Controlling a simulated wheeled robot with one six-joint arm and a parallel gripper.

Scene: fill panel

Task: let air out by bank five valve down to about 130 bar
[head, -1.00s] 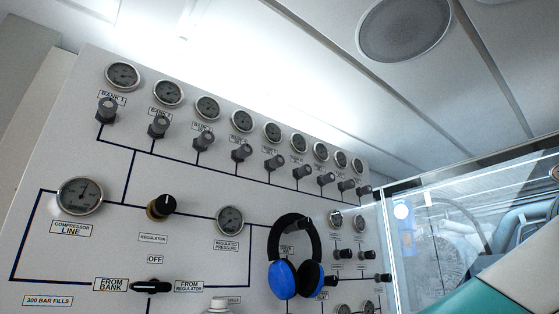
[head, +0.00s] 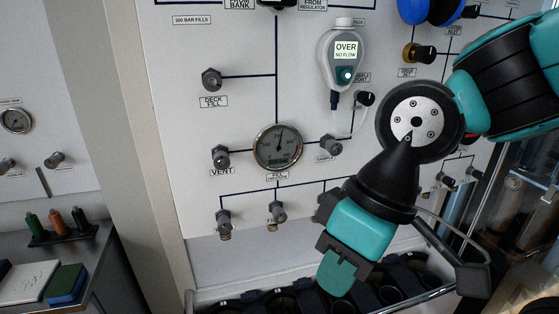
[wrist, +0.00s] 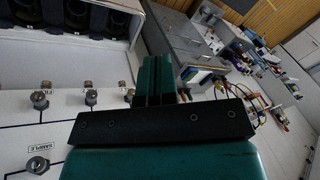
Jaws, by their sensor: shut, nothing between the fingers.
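The bank five valve and its gauge are not in either view now. The head view shows the lower part of the white fill panel (head: 240,110). My gripper (head: 340,280) hangs low at the right of centre, pointing down in front of the panel's lower edge. Its green fingers (wrist: 155,78) are together and hold nothing in the wrist view. The vent knob (head: 221,157) and a round gauge (head: 278,147) are left of my arm. The gauge's fine marks are too small to read.
An analyser (head: 341,62) reading "OVER NO FLOW" hangs above my gripper. The sample knob (head: 331,145) and deck fill knob (head: 211,79) stick out of the panel. A bench (head: 80,235) is at left. Blue earmuffs (head: 430,8) hang at the top.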

